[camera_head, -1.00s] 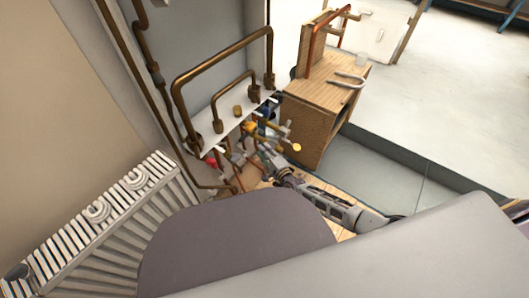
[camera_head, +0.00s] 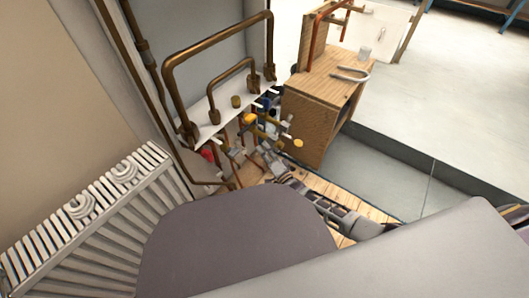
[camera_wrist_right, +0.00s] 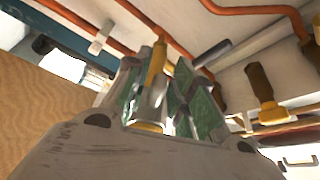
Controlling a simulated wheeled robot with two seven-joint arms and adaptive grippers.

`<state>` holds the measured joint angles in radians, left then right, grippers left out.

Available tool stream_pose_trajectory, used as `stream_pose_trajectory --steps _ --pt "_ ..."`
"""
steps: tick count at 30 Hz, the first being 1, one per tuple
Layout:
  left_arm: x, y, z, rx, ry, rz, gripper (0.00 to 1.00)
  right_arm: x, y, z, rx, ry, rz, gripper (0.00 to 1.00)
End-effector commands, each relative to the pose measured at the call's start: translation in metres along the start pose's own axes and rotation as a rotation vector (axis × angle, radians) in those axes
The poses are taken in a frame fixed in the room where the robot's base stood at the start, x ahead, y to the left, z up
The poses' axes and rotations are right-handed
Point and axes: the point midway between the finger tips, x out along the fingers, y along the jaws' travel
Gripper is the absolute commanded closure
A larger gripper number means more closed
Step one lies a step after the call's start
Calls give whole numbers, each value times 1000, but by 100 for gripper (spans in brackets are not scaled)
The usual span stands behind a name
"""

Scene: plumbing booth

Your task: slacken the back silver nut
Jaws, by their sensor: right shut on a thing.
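My right gripper (camera_head: 266,152) reaches in from the lower right of the head view, down among the valves and pipes below the white shelf. In the wrist view its two green-padded fingers (camera_wrist_right: 168,100) are closed around a silver nut (camera_wrist_right: 150,98) on a brass-coloured stem (camera_wrist_right: 156,66). The nut is partly hidden by the fingers. In the head view the grip point is too small to make out, and I cannot tell the nut's turn. My left gripper is not in view.
Yellow-handled valves (camera_head: 250,119) stand close beside my right gripper. Copper pipes (camera_wrist_right: 265,85) crowd it in the wrist view. A wooden cabinet (camera_head: 312,113) stands to the right, a white radiator (camera_head: 85,215) to the left. Grey floor (camera_head: 385,170) lies clear at the right.

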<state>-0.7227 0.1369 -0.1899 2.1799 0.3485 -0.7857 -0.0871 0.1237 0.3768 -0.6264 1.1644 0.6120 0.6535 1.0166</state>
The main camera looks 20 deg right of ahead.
Motion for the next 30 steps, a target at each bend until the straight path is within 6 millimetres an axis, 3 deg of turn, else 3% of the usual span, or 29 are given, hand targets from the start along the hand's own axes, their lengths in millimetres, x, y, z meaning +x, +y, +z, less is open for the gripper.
stream_pose_trajectory --steps 12,28,29,30 --pt "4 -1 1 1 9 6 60 3 9 -9 -170 11 -70 99" --pt "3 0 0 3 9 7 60 3 10 -10 -193 12 -79 99" --pt "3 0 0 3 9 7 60 3 10 -10 -193 12 -79 73" --pt "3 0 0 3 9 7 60 3 10 -10 -193 12 -79 68"
